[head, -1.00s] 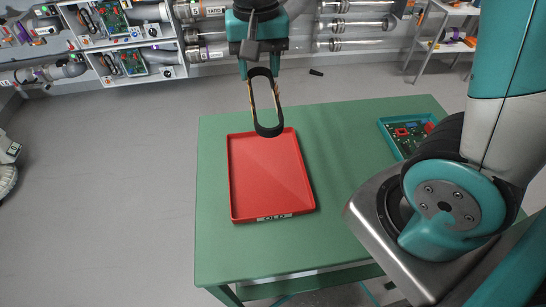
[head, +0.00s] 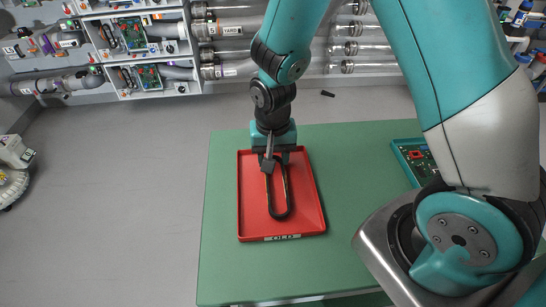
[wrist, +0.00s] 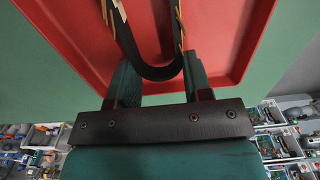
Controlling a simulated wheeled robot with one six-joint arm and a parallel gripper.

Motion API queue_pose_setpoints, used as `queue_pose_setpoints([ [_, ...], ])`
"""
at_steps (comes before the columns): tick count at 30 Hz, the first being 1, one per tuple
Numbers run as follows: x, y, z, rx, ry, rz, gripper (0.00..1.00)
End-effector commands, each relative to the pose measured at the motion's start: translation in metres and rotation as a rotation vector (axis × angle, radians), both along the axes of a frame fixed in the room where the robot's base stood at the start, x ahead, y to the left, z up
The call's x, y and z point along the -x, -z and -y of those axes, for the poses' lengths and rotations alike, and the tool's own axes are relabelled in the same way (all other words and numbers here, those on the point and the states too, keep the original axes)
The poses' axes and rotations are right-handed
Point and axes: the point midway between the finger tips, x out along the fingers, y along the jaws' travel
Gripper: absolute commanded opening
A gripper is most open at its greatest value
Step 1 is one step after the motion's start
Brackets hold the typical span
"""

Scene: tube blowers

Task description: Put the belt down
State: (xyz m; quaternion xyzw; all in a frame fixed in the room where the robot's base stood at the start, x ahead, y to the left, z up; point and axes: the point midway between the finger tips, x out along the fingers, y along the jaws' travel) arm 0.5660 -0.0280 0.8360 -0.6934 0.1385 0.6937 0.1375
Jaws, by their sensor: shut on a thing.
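The belt is a black oblong loop (head: 280,214) over the red tray in the head view. In the wrist view the belt (wrist: 158,73) shows frayed, yellowish edges on both sides. My gripper (head: 277,163) is shut on the belt's far end. The red tray (head: 311,215), marked "OLD" on its front rim, lies on the green table (head: 350,215). The belt's near end is close to or on the tray floor; I cannot tell whether it touches.
A teal tray with a green circuit board (head: 415,160) sits at the table's right, partly behind my arm. Pipes and open wall boxes (head: 140,45) line the back wall.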

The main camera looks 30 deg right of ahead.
Motion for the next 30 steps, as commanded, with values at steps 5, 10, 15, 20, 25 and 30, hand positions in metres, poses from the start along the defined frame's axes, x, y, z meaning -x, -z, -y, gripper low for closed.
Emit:
queue_pose_setpoints([
  [5, 0.0, 0.006, 0.0, -0.001, 0.0, 0.001, 0.06],
  [10, 0.0, 0.006, 0.0, 0.0, 0.0, 0.001, 0.06],
  [15, 0.0, 0.007, 0.0, 0.0, 0.0, 0.001, 0.71],
  [20, 0.0, 0.007, 0.0, 0.0, 0.0, 0.0, 0.71],
  [25, 0.0, 0.002, 0.0, 0.0, 0.0, 0.002, 0.71],
  [30, -0.001, -0.026, 0.0, -0.002, 0.0, 0.006, 0.71],
])
